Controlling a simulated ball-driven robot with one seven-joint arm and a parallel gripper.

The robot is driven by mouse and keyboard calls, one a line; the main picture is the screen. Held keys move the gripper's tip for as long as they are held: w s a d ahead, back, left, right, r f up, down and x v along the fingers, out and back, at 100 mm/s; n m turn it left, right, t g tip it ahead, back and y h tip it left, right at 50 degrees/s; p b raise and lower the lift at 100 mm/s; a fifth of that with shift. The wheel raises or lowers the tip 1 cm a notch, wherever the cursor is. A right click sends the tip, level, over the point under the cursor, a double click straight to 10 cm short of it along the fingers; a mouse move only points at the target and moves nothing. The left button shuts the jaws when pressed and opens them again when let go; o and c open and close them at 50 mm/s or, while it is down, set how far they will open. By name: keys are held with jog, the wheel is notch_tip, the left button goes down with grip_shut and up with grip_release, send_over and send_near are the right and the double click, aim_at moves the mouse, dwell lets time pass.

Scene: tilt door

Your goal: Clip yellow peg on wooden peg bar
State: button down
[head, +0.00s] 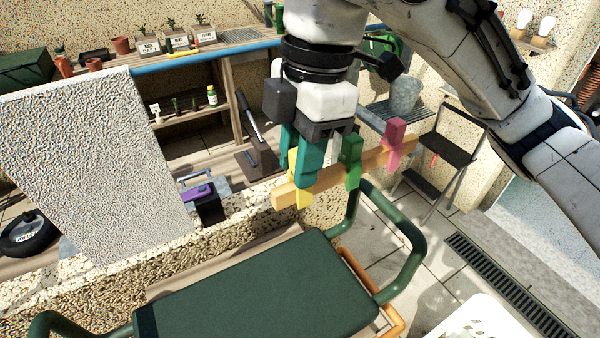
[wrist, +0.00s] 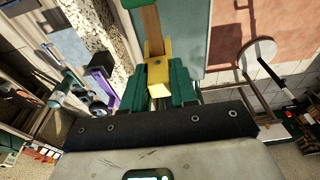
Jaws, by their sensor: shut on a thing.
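The wooden peg bar (head: 330,175) runs from lower left to upper right in the head view. A green peg (head: 351,150) and a pink peg (head: 394,133) sit on it. My gripper (head: 306,168) has teal fingers and is shut on the yellow peg (head: 303,197) at the bar's left end. In the wrist view the yellow peg (wrist: 157,70) lies between the fingertips (wrist: 163,88), and the wooden bar (wrist: 151,30) meets its prongs. The peg appears to straddle the bar; the fingers partly hide it, so how deep it sits I cannot tell.
A dark green padded seat with tubular handles (head: 265,285) stands below the bar. A textured pale panel (head: 95,160) stands at left. A low speckled wall (head: 150,255) runs behind the seat. A black step stool (head: 440,150) is at right.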

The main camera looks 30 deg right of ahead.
jog(key=shift+f, duration=0.45)
jog(key=c, duration=0.8)
grip_release()
notch_tip(320, 180, up, 11)
jog(key=d, duration=0.1)
jog(key=shift+d+f, duration=0.15)
jog(key=shift+d, duration=0.2)
jog(key=shift+s, duration=0.1)
